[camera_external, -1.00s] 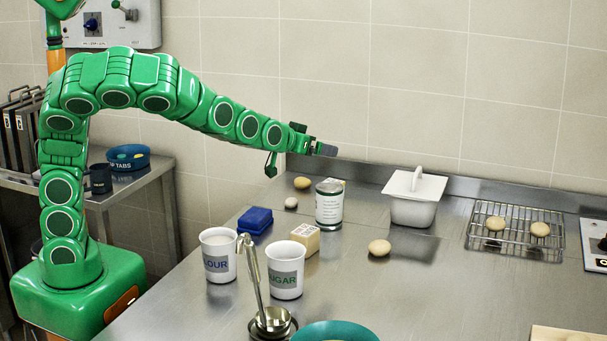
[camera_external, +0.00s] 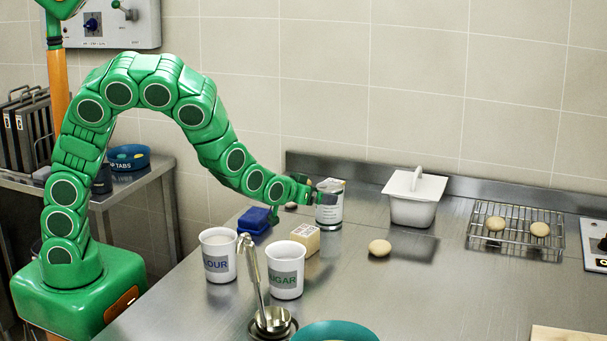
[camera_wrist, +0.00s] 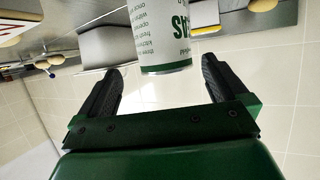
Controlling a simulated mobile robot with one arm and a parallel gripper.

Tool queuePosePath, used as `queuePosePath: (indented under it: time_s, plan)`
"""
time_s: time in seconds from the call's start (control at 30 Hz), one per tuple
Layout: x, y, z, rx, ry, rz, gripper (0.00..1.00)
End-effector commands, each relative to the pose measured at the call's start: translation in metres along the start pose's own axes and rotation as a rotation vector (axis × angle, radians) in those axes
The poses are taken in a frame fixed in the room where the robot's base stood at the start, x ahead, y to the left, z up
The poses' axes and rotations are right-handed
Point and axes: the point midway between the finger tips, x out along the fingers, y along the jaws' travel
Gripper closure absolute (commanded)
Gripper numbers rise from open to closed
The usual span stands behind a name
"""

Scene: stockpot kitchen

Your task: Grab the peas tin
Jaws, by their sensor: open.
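The peas tin (camera_external: 331,205) is a white can with a green band, upright on the steel counter near the back. In the wrist view the tin (camera_wrist: 164,38) shows the green letters "AS" and lines of small print. My gripper (camera_external: 322,196) is at the upper left part of the tin and hides some of it. In the wrist view my open gripper (camera_wrist: 160,65) has one dark finger on each side of the tin's near end, with gaps on both sides. I cannot tell how far the tin reaches between the fingers.
A white lidded tub (camera_external: 413,205) stands right of the tin. A wooden block (camera_external: 306,238), a blue box (camera_external: 255,220), flour (camera_external: 218,260) and sugar (camera_external: 285,275) cups stand in front to the left. A round tan item (camera_external: 379,248) lies to the front right.

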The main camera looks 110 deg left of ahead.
Motion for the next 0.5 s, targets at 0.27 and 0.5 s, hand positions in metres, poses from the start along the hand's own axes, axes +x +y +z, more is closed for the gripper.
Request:
queuePosePath:
  time_s: [0.27,0.5]
  plan:
    - [0.021,0.0,-0.002,-0.002,0.002,0.0,0.0]
    - [0.033,-0.003,-0.001,-0.002,0.002,0.0,0.0]
